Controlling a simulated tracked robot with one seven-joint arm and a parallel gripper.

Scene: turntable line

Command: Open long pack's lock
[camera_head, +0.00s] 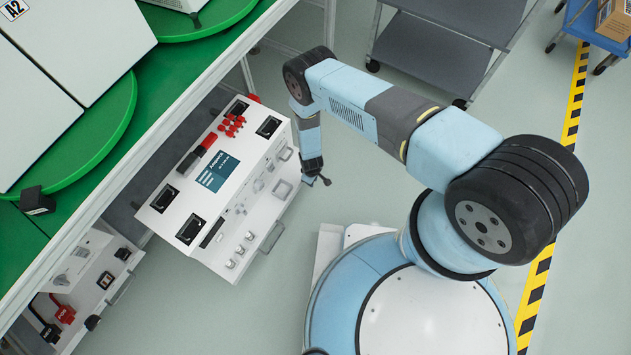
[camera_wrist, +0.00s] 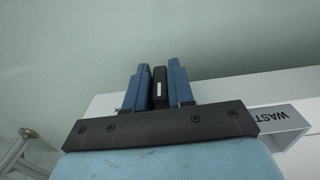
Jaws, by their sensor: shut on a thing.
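No lock can be made out for certain, and I cannot tell which of the white units is the long pack. Large white packs (camera_head: 55,60) stand on green turntables at the left in the head view. My gripper (camera_head: 320,180) points down beside the right side of a white panelled unit in the head view. In the wrist view, the two blue fingers of my gripper (camera_wrist: 158,88) are closed on a slim black piece (camera_wrist: 159,84) with a small white mark. I cannot tell from the views whether this black piece is loose or fixed.
The white unit (camera_head: 259,205) carries a blue screen, red knobs and black sockets. A white surface with the letters "WAST" (camera_wrist: 272,117) lies behind the fingers in the wrist view. A grey cart (camera_head: 430,45) stands at the back. Floor right of my arm is open.

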